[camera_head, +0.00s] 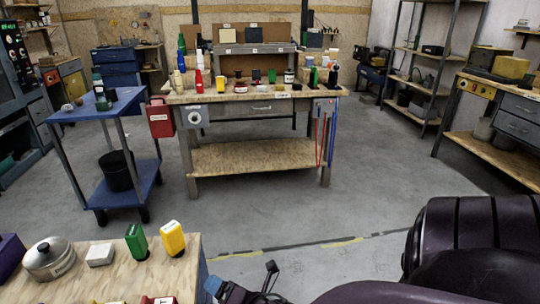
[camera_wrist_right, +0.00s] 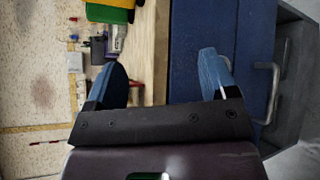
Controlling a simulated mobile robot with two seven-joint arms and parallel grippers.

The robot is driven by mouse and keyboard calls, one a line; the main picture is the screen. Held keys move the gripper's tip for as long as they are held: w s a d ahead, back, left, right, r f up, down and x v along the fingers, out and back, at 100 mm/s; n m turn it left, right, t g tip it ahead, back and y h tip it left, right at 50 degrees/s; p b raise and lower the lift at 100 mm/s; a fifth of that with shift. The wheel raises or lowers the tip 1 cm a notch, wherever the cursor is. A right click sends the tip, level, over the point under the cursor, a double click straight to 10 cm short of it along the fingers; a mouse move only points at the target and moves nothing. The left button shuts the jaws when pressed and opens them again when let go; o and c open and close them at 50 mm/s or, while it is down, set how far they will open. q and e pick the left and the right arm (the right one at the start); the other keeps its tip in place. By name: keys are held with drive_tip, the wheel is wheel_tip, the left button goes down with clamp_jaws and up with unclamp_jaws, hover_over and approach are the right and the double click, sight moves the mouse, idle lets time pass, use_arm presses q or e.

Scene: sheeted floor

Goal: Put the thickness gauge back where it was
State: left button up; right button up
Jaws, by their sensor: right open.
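I cannot tell for certain which thing is the thickness gauge. On the near wooden bench (camera_head: 110,278) stand a green block-like item (camera_head: 137,242) and a yellow one (camera_head: 173,239), side by side near the right edge. My right gripper (camera_head: 243,288) is low in the head view, just right of that bench and partly cut off by the frame. In the right wrist view its two blue fingers (camera_wrist_right: 163,62) are spread, with nothing between them; the bench edge and a blue cabinet side (camera_wrist_right: 203,30) lie beyond. My left gripper does not show.
A lidded metal pot (camera_head: 49,259) and a white block (camera_head: 100,254) stand on the near bench. Behind are a blue cart (camera_head: 128,185) and a cluttered workbench (camera_head: 237,155). Shelves stand at right. The grey floor between is clear.

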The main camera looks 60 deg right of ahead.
drive_tip(key=s+a+f+m+g, duration=0.2)
drive_tip(key=s+f+m, duration=0.1)
drive_tip(key=s+m, duration=0.5)
drive_tip(key=s+a+f+m+g+y, duration=0.1)
drive_tip(key=s+a+f+m+g, duration=0.1)
drive_tip(key=s+m, duration=0.6)
drive_tip(key=a+f+m, duration=0.1)
drive_tip(key=m, duration=0.4)
drive_tip(key=shift+s+g+y, duration=0.3)
drive_tip(key=shift+g, duration=0.1)
